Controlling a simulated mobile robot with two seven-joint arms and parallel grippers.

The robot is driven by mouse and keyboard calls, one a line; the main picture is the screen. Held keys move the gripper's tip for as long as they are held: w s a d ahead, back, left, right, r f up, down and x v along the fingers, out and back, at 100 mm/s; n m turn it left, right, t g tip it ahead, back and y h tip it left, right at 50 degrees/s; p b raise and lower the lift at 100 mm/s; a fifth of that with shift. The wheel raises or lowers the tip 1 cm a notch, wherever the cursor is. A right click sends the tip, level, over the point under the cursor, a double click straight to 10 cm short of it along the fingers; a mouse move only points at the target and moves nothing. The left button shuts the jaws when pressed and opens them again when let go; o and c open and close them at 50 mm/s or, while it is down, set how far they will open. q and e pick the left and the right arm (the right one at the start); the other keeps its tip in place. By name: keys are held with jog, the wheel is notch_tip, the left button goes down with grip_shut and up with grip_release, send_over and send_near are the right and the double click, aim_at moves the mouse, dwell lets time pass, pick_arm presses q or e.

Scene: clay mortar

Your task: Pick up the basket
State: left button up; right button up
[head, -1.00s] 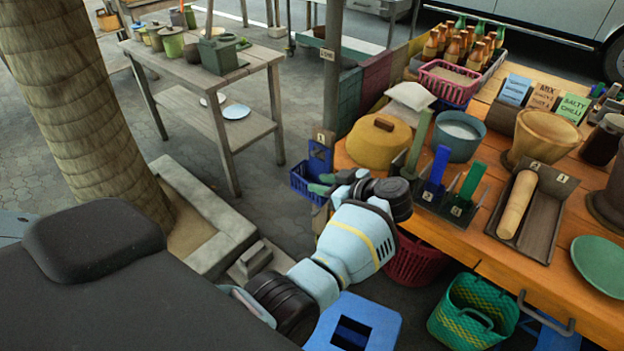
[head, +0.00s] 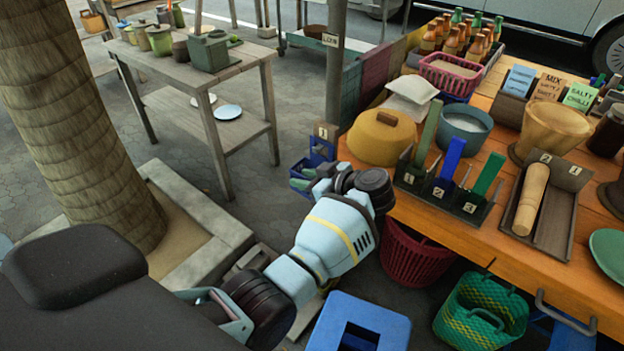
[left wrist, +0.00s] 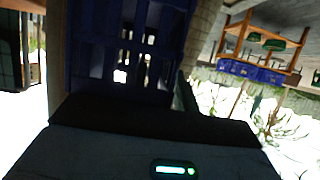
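A small blue lattice basket (head: 298,168) sits by the left corner of the orange table, below a blue panel with a tag. My left gripper (head: 312,184) is right at this basket and covers much of it in the head view. In the left wrist view the dark blue basket wall (left wrist: 150,45) is very close and fills the upper middle. The fingertips are mostly hidden, so I cannot tell whether they grip the basket. A green and yellow woven basket (head: 468,326) with handles stands low in front of the table. My right gripper is not in view.
The orange table (head: 480,245) on the right holds a yellow lidded pot (head: 380,140), a utensil holder (head: 440,195) and a rolling-pin tray (head: 560,205). A dark red basket (head: 415,258) is under it. A tree trunk (head: 70,120) and stone kerb (head: 190,200) are left.

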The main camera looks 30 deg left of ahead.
pick_arm(q)
grip_shut()
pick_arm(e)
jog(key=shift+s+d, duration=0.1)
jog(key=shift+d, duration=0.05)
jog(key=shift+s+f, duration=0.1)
pick_arm(q)
jog(key=shift+r, duration=0.15)
